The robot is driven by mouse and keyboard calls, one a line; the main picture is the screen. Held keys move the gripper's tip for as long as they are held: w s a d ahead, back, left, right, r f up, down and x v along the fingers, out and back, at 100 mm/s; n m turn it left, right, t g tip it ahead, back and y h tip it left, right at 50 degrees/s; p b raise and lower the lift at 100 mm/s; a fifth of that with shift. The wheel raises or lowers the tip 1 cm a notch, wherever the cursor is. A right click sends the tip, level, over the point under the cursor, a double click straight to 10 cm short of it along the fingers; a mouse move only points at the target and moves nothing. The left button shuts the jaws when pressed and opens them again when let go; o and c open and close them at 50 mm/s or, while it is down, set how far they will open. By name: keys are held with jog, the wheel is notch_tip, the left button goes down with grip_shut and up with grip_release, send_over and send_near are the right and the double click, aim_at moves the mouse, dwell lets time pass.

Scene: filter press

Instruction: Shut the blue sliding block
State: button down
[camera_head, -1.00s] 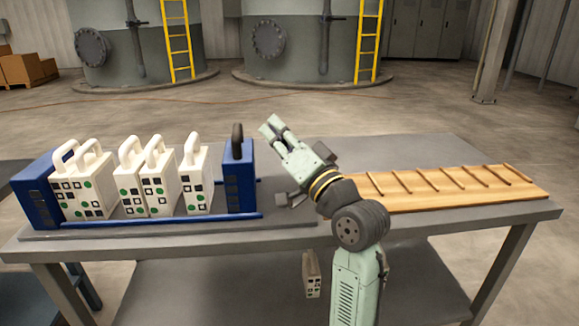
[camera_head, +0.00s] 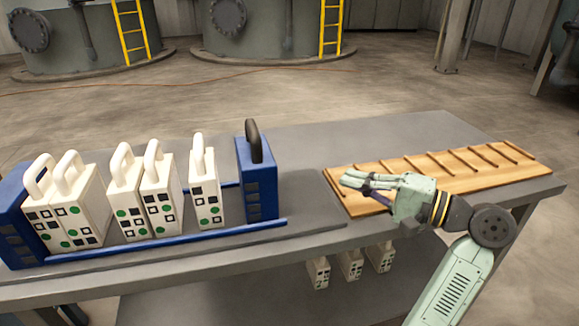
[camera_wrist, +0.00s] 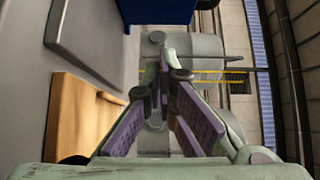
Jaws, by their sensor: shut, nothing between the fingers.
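The blue sliding block (camera_head: 262,192) with a black loop handle (camera_head: 253,142) stands upright at the right end of the press rails. A gap separates it from the rightmost white plate (camera_head: 207,190). My gripper (camera_head: 344,181) is shut and empty, to the right of the block and apart from it, beside the left end of the wooden rack (camera_head: 430,177). In the wrist view my gripper (camera_wrist: 168,65) points towards a dark blue surface at the top edge, probably the block (camera_wrist: 155,10).
Several white plates (camera_head: 130,200) stand between the block and the blue fixed end (camera_head: 22,220), with uneven gaps. A blue rail (camera_head: 160,243) runs along the front. The grey tabletop (camera_head: 300,160) behind the press is clear.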

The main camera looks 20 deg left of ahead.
aim_at(246, 177)
jog(key=a, duration=0.3)
jog(key=w+a+p, duration=0.1)
jog(key=a, duration=0.5)
jog(key=shift+w, duration=0.3)
jog(key=a, duration=0.1)
jog(key=s+a+p, duration=0.1)
jog(key=a, duration=0.1)
jog(key=shift+s, duration=0.2)
jog(key=shift+s+a, duration=0.3)
jog(key=shift+a, duration=0.15)
jog(key=s+a, duration=0.1)
jog(key=a, duration=0.1)
jog(key=s+a+p, duration=0.1)
jog(key=s+a, duration=0.1)
jog(key=a, duration=0.1)
jog(key=s+a+p, duration=0.1)
jog(key=s+a, duration=0.1)
jog(key=shift+a, duration=0.2)
jog(key=shift+p, duration=0.3)
